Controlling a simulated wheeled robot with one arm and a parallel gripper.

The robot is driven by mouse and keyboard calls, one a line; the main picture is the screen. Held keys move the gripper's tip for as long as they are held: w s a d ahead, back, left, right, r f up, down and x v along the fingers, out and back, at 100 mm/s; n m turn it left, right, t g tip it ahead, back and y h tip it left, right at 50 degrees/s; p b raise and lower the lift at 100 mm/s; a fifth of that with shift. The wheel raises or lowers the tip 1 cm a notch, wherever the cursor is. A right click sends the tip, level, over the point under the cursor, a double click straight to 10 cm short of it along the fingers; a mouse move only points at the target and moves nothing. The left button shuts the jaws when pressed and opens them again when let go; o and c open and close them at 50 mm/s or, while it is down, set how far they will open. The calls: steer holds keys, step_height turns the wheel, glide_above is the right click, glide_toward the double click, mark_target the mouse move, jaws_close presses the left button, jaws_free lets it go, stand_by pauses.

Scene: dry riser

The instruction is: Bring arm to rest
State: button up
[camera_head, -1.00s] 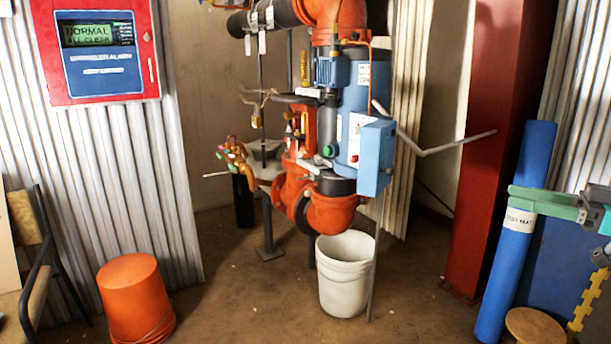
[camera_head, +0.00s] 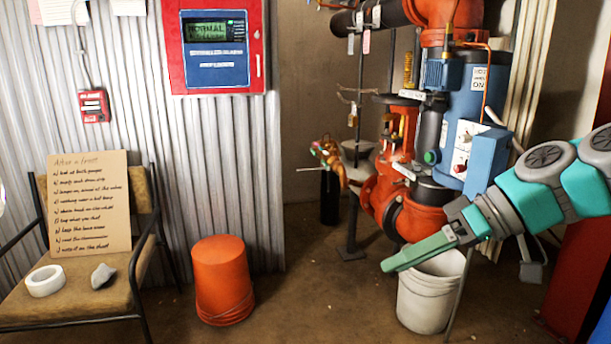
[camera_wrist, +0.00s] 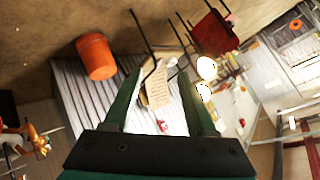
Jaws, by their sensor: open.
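My gripper (camera_head: 418,252) shows in the head view at the right, its green fingers pointing left, in front of the white bucket and the orange pipework. In the wrist view my gripper (camera_wrist: 160,95) has its two green fingers spread apart with nothing between them. My grey and teal arm reaches in from the right edge. The wrist view is tilted and looks toward the chair and the cardboard sign.
A white bucket (camera_head: 428,300) stands below orange pipework (camera_head: 420,215). An orange bucket (camera_head: 221,278) is upside down by the corrugated wall. A chair (camera_head: 130,280) holds a cardboard sign (camera_head: 88,205) and a tape roll (camera_head: 45,281). Floor between the buckets is clear.

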steer(key=s+a+f+m+g+h, duration=0.1)
steer(key=s+a+f+g+h, duration=0.15)
steer(key=s+a+f, duration=0.35)
steer(key=s+d+f+m+g+h, duration=0.2)
steer(key=s+f+m+h, duration=0.3)
steer(key=s+f, duration=0.8)
step_height(320, 180, down, 4)
steer(key=shift+s+d+f+h, duration=0.15)
steer(key=shift+d+h, duration=0.5)
steer(key=shift+h, duration=0.5)
